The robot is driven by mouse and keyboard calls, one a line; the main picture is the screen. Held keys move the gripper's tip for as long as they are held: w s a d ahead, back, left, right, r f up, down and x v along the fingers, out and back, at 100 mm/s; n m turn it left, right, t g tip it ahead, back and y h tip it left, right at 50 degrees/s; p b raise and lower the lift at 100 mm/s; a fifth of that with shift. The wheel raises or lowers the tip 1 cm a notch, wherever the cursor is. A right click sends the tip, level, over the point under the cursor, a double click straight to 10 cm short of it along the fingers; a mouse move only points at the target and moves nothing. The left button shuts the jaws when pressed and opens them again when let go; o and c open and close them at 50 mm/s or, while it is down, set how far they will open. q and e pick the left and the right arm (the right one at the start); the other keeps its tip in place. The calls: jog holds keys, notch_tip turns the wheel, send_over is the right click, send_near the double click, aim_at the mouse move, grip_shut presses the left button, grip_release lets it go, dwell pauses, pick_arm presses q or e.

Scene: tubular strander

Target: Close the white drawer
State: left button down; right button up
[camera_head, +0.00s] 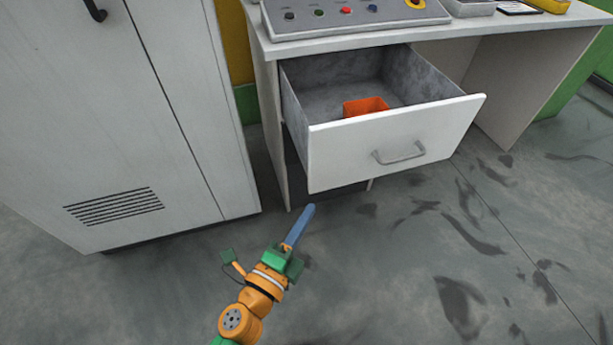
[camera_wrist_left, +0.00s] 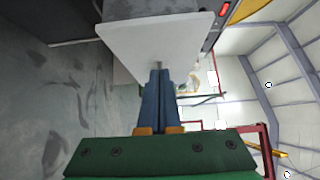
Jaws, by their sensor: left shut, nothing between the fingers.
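The white drawer (camera_head: 345,152) is pulled out of the desk, with its grey interior showing and an orange box (camera_head: 366,106) inside. A metal handle (camera_head: 399,154) is on its front panel. My left gripper (camera_head: 308,210) is shut and empty, with its blue fingers pointing up toward the lower left corner of the drawer front. In the left wrist view the shut fingers (camera_wrist_left: 160,78) point at the white drawer front (camera_wrist_left: 150,45). I cannot tell whether the fingertips touch the panel. My right gripper is in neither view.
The desk (camera_head: 400,32) carries a control panel (camera_head: 350,14) with several buttons. A tall grey cabinet (camera_head: 120,110) with a vent stands to the left of the desk. The stained floor (camera_head: 440,260) in front of the drawer is free.

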pick_arm(q)
send_near(324, 163)
jog(key=w+d, duration=0.2)
jog(key=d, duration=0.2)
jog(key=shift+w+a+r, duration=0.1)
jog(key=shift+w+a, duration=0.15)
jog(key=shift+w, duration=0.3)
jog(key=shift+w+a, duration=0.25)
jog(key=shift+w, duration=0.35)
jog(key=shift+w+a, duration=0.25)
jog(key=shift+w, duration=0.3)
